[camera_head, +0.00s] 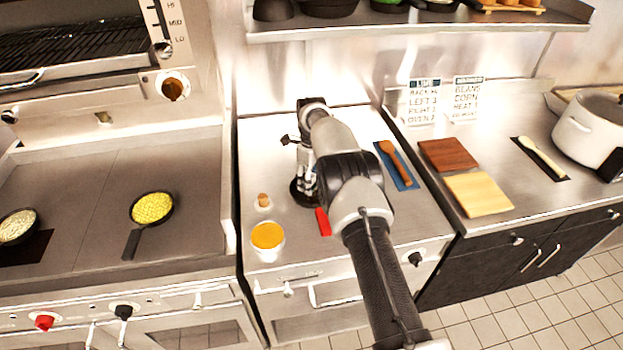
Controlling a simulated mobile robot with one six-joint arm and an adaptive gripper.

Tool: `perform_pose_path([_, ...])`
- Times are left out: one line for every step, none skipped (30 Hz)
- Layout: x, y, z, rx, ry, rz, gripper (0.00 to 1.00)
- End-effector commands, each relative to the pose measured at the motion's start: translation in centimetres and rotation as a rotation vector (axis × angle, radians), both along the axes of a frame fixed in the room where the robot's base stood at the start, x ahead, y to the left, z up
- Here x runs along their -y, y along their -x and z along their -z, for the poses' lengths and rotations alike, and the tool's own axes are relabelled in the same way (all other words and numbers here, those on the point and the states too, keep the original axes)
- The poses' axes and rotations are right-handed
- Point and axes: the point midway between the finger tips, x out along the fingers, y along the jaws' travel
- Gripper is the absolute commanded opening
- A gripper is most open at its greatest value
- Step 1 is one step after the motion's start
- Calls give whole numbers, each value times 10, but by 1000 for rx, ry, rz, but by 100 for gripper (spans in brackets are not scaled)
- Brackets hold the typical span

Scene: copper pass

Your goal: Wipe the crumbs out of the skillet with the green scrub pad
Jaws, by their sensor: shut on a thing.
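The skillet (296,198) is a small dark round pan on the steel counter, with a red handle (323,222) pointing toward the front. My arm reaches over the counter and covers much of the pan. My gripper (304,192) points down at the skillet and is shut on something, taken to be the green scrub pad. The pad itself cannot be made out. Crumbs in the pan are hidden or too small to see.
An orange-filled bowl (267,236) and a small corked jar (263,201) stand left of the handle. A wooden spoon (396,161) lies on a blue mat (405,181) at the right. Boards (478,194) and a pot (588,130) are on the right counter.

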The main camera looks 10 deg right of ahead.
Motion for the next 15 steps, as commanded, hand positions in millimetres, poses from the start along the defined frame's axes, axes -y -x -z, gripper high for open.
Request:
perform_pose_path([0, 0, 2, 0, 0, 0, 32])
perform_pose_path([0, 0, 2, 0, 0, 0, 32])
perform_pose_path([0, 0, 3, 0, 0, 0, 32])
perform_pose_path([0, 0, 4, 0, 0, 0, 32])
perform_pose_path([0, 0, 4, 0, 0, 0, 32])
perform_pose_path([0, 0, 5, 0, 0, 0, 32])
perform_pose_path([0, 0, 6, 0, 0, 0, 32])
perform_pose_path([0, 0, 6, 0, 0, 0, 32])
perform_pose_path([0, 0, 7, 0, 0, 0, 32])
perform_pose_path([0, 0, 7, 0, 0, 0, 32])
perform_pose_path([0, 0, 8, 1, 0, 0, 32])
perform_pose_path([0, 0, 7, 1, 0, 0, 32])
perform_pose_path([0, 0, 6, 1, 0, 0, 32])
perform_pose_path([0, 1, 6, 1, 0, 0, 32])
perform_pose_path([0, 3, 5, 0, 0, 0, 32])
